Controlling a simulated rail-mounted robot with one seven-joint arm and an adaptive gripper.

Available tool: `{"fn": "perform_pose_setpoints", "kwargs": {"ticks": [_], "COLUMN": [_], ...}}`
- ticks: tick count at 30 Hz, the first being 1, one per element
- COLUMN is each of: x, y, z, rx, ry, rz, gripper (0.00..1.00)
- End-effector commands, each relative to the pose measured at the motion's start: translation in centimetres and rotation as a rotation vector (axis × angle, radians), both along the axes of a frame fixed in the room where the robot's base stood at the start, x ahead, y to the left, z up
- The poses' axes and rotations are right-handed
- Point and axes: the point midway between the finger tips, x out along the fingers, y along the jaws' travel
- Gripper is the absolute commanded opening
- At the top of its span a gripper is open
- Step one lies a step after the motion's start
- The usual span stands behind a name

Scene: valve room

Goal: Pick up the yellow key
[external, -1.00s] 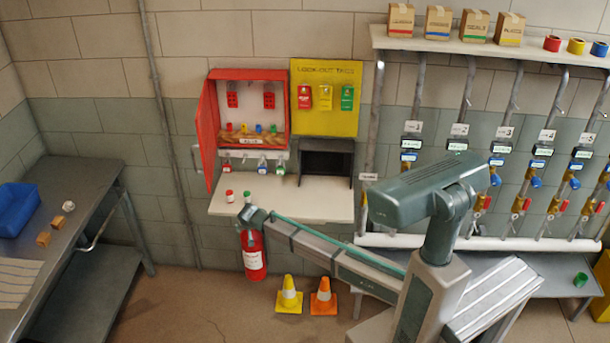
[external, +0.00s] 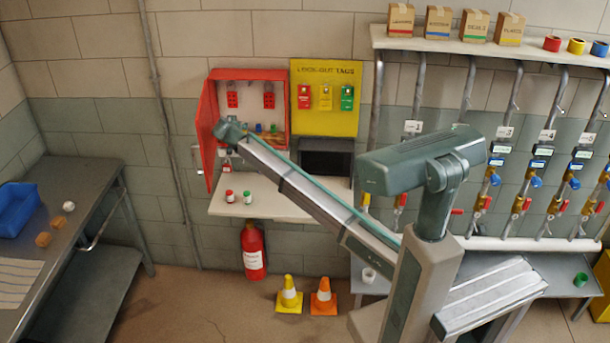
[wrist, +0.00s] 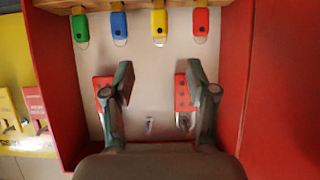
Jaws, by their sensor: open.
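The yellow key (wrist: 159,25) hangs in a row with green, blue and red ones at the top of the wrist view, between the blue key (wrist: 118,25) and the red key (wrist: 201,22). The wooden rack (wrist: 140,4) shows above them. My gripper (wrist: 160,85) is open and empty inside the red cabinet, its two fingers spread wide. The yellow key lies beyond the fingertips, roughly in line with the gap between them, and is not touched. In the external view my arm's end covers part of the red cabinet (external: 206,140), and the gripper is hidden.
The cabinet side walls (wrist: 232,80) are close on both sides. Red perforated hasps (wrist: 183,95) are behind the fingers. A shelf (external: 285,205) below holds a red-topped and a green-topped item. The yellow tag board (external: 325,75) is beside the cabinet.

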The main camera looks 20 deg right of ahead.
Motion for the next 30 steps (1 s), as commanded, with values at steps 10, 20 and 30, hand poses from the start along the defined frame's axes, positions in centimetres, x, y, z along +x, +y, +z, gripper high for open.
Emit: {"fn": "perform_pose_setpoints", "kwargs": {"ticks": [10,20,30], "x": [3.5,5.9,7.9], "y": [-1.6,-2.9,-3.8], "z": [-2.1,-2.9,-4.6], "rx": [0.0,0.0,0.0], "ry": [0.002,0.003,0.003], "rz": [0.002,0.0,0.002], "gripper": [0.57,0.57,0.57]}}
